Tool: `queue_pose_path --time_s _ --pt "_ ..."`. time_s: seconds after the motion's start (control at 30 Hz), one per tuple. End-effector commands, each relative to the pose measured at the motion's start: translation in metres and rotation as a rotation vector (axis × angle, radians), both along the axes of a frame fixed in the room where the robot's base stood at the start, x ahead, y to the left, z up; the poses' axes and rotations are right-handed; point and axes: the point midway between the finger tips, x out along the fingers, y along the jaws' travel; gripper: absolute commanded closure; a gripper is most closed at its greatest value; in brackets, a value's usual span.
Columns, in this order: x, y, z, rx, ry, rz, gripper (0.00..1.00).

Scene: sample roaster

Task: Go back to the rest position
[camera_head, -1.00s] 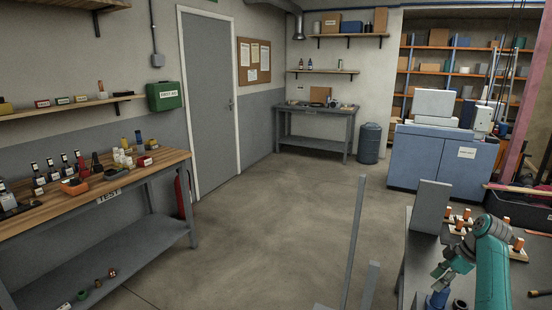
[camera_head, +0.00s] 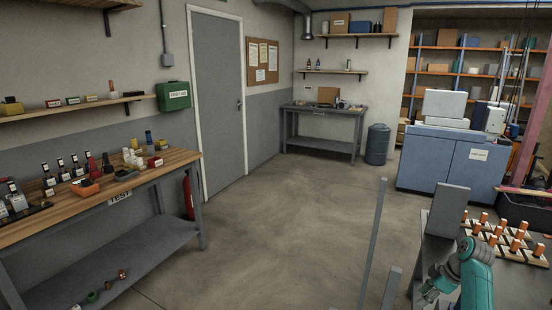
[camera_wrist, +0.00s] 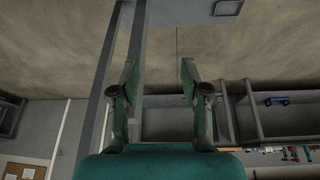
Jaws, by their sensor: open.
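My gripper (camera_wrist: 157,75) is open and empty in the wrist view, with its two green fingers spread apart over bare floor. In the head view my teal arm is at the lower right, in front of the grey table (camera_head: 520,280) there. The gripper end shows only partly near the bottom edge, beside the upright grey panel (camera_head: 447,208). No object is between the fingers.
Rows of orange-topped pieces stand on a wooden rack (camera_head: 500,240) beside my arm. Thin grey posts (camera_head: 373,240) rise near the bottom middle. A wooden-topped test bench (camera_head: 120,180) stands at left, a blue cabinet (camera_head: 440,170) at back right. The middle floor is open.

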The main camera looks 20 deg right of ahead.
Motion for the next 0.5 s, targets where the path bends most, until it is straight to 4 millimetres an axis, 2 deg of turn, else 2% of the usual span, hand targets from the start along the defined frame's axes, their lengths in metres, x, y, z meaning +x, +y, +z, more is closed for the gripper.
queue_pose_path --time_s 0.27,0.5 --pt "0.010 0.055 -0.068 -0.028 -0.023 -0.086 0.54" --pt "0.005 0.132 -0.142 -0.063 -0.073 -0.203 0.54"
